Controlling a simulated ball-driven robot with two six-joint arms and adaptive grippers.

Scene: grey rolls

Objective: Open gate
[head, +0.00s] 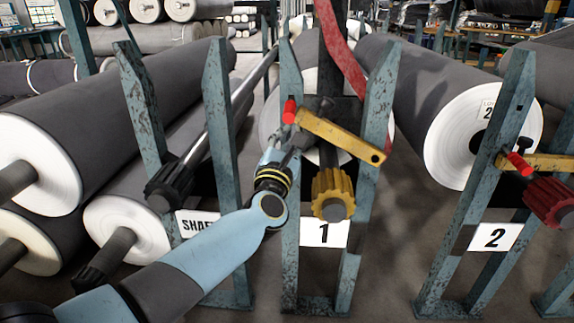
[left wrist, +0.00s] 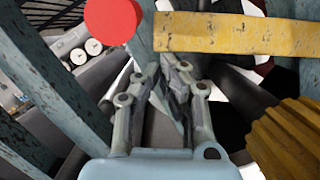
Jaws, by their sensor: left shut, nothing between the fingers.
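The gate at stand 1 is a yellow bar (head: 342,135) across the blue-green posts, sloping down to the right, with a red knob (head: 289,111) at its left end. In the left wrist view the bar (left wrist: 235,34) crosses the top and the red knob (left wrist: 113,20) is at its left. My left gripper (head: 297,138) is shut and empty, its fingertips (left wrist: 172,72) just below the bar's left end. I cannot tell whether they touch it. A yellow toothed wheel (head: 332,192) is below the bar, above the white "1" sign (head: 325,233). My right gripper is not in view.
Blue-green posts (head: 220,150) stand close on both sides of my left arm. Large grey rolls (head: 120,110) lie behind them. Stand 2 at the right has its own yellow bar (head: 552,162) and a dark red wheel (head: 548,201). Floor shows between the stands.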

